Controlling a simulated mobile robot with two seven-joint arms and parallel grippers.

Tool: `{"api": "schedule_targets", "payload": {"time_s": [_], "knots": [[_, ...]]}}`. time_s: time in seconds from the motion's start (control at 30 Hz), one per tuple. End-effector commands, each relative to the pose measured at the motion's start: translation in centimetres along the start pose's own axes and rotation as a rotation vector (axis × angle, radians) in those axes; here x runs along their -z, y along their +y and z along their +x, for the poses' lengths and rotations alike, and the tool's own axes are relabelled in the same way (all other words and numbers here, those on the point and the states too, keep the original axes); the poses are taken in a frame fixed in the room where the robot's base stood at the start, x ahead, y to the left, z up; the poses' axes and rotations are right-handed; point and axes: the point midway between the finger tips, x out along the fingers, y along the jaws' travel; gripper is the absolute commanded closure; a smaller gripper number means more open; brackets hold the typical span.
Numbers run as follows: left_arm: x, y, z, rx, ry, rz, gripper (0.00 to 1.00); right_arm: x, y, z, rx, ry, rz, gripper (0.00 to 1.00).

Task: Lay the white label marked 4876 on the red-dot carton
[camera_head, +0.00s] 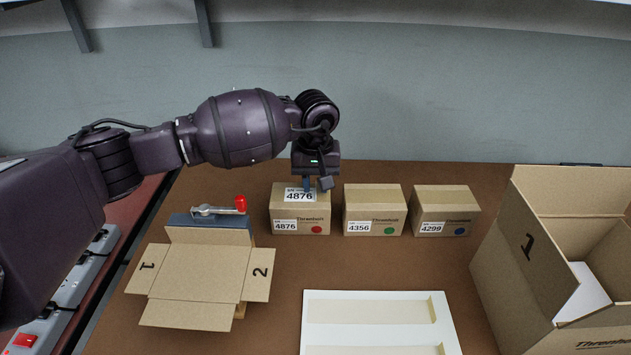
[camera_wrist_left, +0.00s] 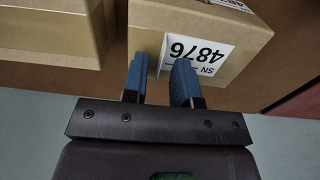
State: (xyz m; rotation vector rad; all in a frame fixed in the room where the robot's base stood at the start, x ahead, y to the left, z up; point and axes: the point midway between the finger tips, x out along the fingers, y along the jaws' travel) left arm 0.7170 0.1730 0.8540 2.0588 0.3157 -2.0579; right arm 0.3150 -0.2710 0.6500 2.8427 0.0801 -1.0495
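The red-dot carton (camera_head: 314,220) stands at the back of the table, with a printed 4876 label and a red dot on its front. The white label marked 4876 (camera_head: 299,195) lies on top of this carton. It also shows in the left wrist view (camera_wrist_left: 197,52), where one finger partly overlaps it. My left gripper (camera_head: 318,184) is over the carton's top, pointing down. In the left wrist view its two blue fingers (camera_wrist_left: 159,78) are apart, with no object visible held between them. Whether a finger touches the label I cannot tell. My right gripper is not in view.
A green-dot carton (camera_head: 374,207) and a blue-dot carton (camera_head: 444,208) stand to the right. A power strip (camera_head: 70,292) is at left.

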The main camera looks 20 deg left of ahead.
Motion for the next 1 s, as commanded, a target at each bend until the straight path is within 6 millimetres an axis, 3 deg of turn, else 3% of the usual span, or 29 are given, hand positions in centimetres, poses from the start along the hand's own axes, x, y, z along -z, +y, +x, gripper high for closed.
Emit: {"api": "schedule_targets", "payload": {"time_s": [0.37,0.8,1.0], "knots": [[0.0,0.0,-0.2,0.0,0.001,0.0,0.69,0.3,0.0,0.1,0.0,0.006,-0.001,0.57],[0.1,0.0,-7.6,-0.002,0.006,0.0,0.69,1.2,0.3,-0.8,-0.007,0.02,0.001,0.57],[0.0,0.0,-10.0,-0.001,0.003,-0.001,0.69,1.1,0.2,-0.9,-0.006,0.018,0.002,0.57]]}}
